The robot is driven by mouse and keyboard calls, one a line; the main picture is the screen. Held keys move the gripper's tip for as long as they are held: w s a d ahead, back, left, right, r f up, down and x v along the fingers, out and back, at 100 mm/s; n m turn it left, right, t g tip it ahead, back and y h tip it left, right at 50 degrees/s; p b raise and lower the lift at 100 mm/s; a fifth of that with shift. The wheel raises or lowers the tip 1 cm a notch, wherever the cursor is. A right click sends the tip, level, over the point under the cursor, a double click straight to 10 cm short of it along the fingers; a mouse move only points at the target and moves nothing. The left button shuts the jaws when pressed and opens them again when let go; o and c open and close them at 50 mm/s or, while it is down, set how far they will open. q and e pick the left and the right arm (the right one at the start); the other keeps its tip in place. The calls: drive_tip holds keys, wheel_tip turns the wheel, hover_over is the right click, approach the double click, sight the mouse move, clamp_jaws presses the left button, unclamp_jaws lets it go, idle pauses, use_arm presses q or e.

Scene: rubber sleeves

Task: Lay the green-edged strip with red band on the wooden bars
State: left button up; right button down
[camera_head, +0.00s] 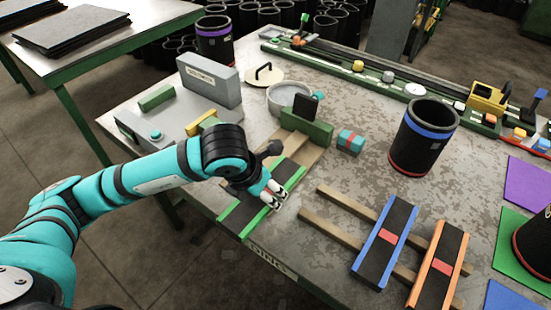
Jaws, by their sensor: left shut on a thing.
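The green-edged strip (243,214) is black with green long edges and slants from the wooden block fixture down to the table's front edge. My left gripper (272,195) is shut on its middle. The gripper covers the strip there, and I see no red band. I cannot tell whether the strip is lifted. Two wooden bars (328,222) lie to the right of the gripper, apart from the strip. A blue-edged strip (399,216) and an orange-edged strip (447,245), each with a red band, lie across their right part. The bars' left part is bare. My right gripper is not in view.
A green and wooden fixture (307,129) stands behind the strip, with a red-and-teal block (350,142) beside it. A black sleeve with blue and red bands (423,137) stands behind the bars. A grey machine (209,81) is at the back left. Coloured mats (526,184) lie at the right.

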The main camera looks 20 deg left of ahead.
use_arm(q)
drive_tip(key=p, duration=0.3)
approach(277, 158)
drive_tip(key=shift+w+d+f, duration=0.2)
drive_tip(key=shift+d+f, duration=0.1)
drive_tip(key=shift+f, duration=0.3)
drive_tip(key=shift+w+d+f, duration=0.2)
drive_tip(key=shift+d+f, duration=0.15)
drive_tip(key=shift+f, duration=0.3)
drive_tip(key=shift+w+a+f+p, duration=0.15)
drive_tip(key=shift+w+p, duration=0.25)
drive_tip(key=shift+w, duration=0.55)
wheel_tip(277, 158, down, 3)
drive_tip(key=shift+p, duration=0.4)
drive_tip(key=shift+s, duration=0.1)
drive_tip(key=o, duration=0.7)
drive_tip(key=shift+f, duration=0.15)
drive_tip(key=o, duration=0.5)
